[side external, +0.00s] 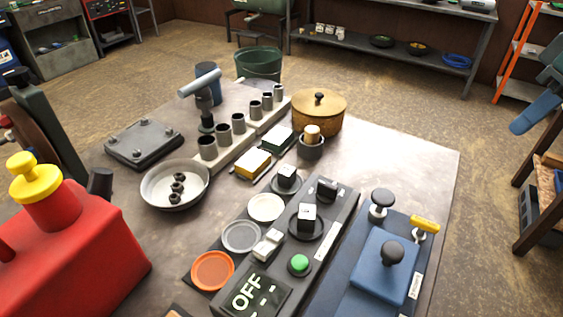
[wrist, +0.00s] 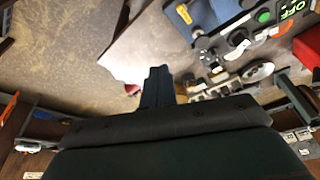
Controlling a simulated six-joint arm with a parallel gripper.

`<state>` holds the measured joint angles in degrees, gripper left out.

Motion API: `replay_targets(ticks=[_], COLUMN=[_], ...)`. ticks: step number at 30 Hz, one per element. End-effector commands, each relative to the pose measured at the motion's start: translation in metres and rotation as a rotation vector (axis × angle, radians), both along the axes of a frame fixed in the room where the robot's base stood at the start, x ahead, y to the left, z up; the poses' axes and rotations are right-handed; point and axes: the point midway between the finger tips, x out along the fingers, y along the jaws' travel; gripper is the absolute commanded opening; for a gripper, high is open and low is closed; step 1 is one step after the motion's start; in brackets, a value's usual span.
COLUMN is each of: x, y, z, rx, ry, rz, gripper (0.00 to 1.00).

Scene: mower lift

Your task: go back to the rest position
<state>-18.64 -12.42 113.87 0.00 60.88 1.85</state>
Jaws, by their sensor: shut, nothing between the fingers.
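My gripper (side external: 517,126) hangs at the right edge of the side external view, its blue-grey fingers pointing down and to the left. It is over the floor beyond the table's right side, apart from everything on the table. In the wrist view my gripper (wrist: 158,70) shows its two fingers side by side, closed together with nothing held. The rest of my arm is mostly cut off by the right edge of the side external view.
The workbench (side external: 420,160) holds a control panel with an OFF display (side external: 247,290), a blue plate with a yellow handle (side external: 425,224), a red can (side external: 70,250), a brown lidded pot (side external: 318,112) and a bowl of nuts (side external: 150,195). An orange-framed shelf (side external: 512,55) stands at back right.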

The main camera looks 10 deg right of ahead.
Motion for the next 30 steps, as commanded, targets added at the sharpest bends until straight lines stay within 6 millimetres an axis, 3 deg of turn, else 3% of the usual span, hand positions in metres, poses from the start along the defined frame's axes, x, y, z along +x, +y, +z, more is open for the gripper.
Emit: replay_targets(ticks=[6,15,21,30], x=[-0.041,-0.096,-0.12,-0.127], y=[-0.045,-0.086,-0.1,-0.103], z=[-0.007,-0.033,-0.049,-0.056], rx=[0.013,0.019,0.018,0.018], ry=[-0.059,-0.137,-0.173,-0.184], rz=[-0.097,-0.223,-0.278,-0.296], gripper=[0.0,0.0,0.0,0.0])
